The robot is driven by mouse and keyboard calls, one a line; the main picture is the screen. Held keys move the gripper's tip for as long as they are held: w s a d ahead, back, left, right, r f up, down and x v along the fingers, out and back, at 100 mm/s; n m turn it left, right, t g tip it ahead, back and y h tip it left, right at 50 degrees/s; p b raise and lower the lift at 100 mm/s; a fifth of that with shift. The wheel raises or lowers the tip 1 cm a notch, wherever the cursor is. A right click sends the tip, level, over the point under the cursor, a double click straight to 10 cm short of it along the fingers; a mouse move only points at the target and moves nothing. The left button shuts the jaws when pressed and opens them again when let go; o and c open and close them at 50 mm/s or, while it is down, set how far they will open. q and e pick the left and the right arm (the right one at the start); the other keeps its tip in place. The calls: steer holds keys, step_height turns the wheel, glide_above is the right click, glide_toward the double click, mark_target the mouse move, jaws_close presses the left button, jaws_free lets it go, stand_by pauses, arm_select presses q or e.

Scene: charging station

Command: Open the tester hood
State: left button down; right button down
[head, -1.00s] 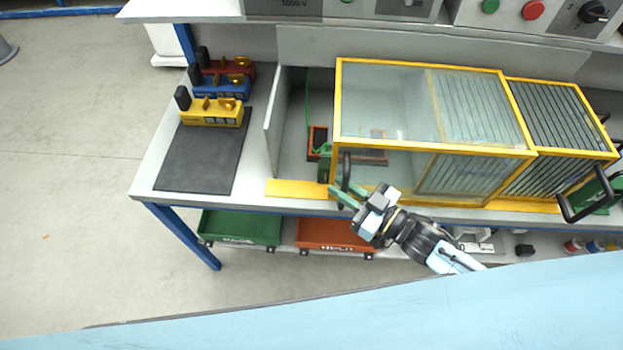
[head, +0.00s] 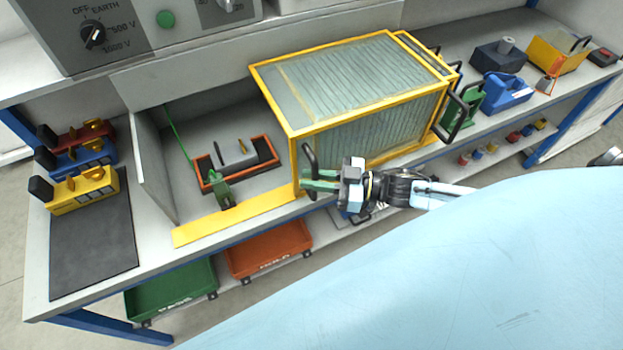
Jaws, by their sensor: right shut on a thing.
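The tester hood (head: 357,105) is a yellow-framed box with clear panels. It stands to the right on the bench, almost fully overlapping the ribbed yellow-framed section (head: 425,58) at its right. The left part of the tester is uncovered, showing an orange-rimmed nest (head: 262,147) with a grey and black part in it and a green clamp (head: 221,188) in front. My right gripper (head: 312,181) is shut on the black hood handle (head: 309,157) at the hood's front left corner. My left gripper is not in view.
Red, blue and yellow units stand at the left; the yellow unit (head: 85,190) is beside a bare dark mat (head: 93,243). A green bin (head: 170,289) and an orange bin (head: 268,248) sit below. A blue case (head: 507,91) stands on the bench at right.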

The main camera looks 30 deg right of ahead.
steer(key=c, duration=1.5)
jaws_free()
steer(key=b+v, duration=0.1)
steer(key=v, duration=1.2)
steer(key=shift+d, duration=0.15)
steer(key=shift+s, duration=0.1)
